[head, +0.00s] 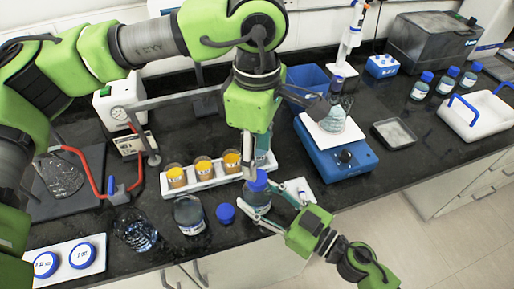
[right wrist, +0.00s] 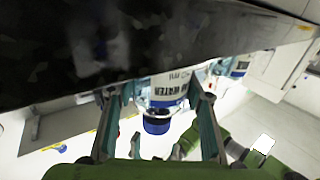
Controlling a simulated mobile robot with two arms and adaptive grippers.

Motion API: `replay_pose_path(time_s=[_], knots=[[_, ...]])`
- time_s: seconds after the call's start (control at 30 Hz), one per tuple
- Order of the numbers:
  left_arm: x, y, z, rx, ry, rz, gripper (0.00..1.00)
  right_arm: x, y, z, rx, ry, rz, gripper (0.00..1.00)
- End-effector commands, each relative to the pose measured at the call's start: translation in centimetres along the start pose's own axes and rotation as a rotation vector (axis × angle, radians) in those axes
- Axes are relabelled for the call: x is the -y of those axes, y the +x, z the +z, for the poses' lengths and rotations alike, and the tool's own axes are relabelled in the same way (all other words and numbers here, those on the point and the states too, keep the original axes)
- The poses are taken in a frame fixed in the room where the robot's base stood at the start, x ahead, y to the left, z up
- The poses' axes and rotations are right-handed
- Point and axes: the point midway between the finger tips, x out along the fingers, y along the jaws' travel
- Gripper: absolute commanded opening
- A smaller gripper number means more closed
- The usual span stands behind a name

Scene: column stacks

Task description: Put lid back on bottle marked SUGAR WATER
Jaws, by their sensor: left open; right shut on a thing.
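A clear bottle with a blue lid (head: 257,183) on its top stands near the bench's front edge. My right gripper (head: 262,212) is shut on this bottle from the front right. In the right wrist view the bottle (right wrist: 165,90) sits between the fingers, its blue cap (right wrist: 157,124) pointing down the picture; its label shows "WATER", with the other word unclear. My left gripper (head: 256,160) is open, pointing down just above the lid; contact cannot be told. An uncapped-looking bottle (head: 188,214) stands to the left, its label unreadable. A loose blue lid (head: 226,213) lies beside it.
A white rack (head: 207,184) with orange-topped jars stands behind the bottles. A blue stirrer (head: 345,160) with a flask is at right. Several capped bottles (head: 445,82) stand far right.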

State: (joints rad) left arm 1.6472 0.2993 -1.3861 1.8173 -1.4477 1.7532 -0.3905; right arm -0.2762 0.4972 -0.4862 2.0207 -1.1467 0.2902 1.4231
Motion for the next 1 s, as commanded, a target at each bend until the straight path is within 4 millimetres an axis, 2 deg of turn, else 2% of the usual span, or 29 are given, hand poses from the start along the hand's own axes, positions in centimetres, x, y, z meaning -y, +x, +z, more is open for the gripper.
replay_pose_path(time_s=[0.2,0.4,0.6,0.87,1.0], knots=[[0.01,-0.44,0.01,0.0,-0.378,0.0,0.46,-0.04,0.01,-0.06,-0.001,-0.001,0.001,0.0],[0.03,-0.68,0.02,0.0,-0.6,-0.001,0.46,-0.04,0.01,-0.06,-0.001,-0.001,0.001,0.0],[0.03,-0.75,0.02,0.0,-0.671,-0.001,0.46,-0.04,0.01,-0.06,-0.001,0.0,0.001,0.0],[0.03,-0.73,0.02,0.0,-0.671,-0.001,0.46,-0.04,0.01,-0.06,-0.001,0.0,0.001,0.0],[0.05,-0.1,-0.01,-0.001,-0.671,-0.002,0.46,-0.04,0.01,-0.06,-0.001,0.0,0.001,0.0]])
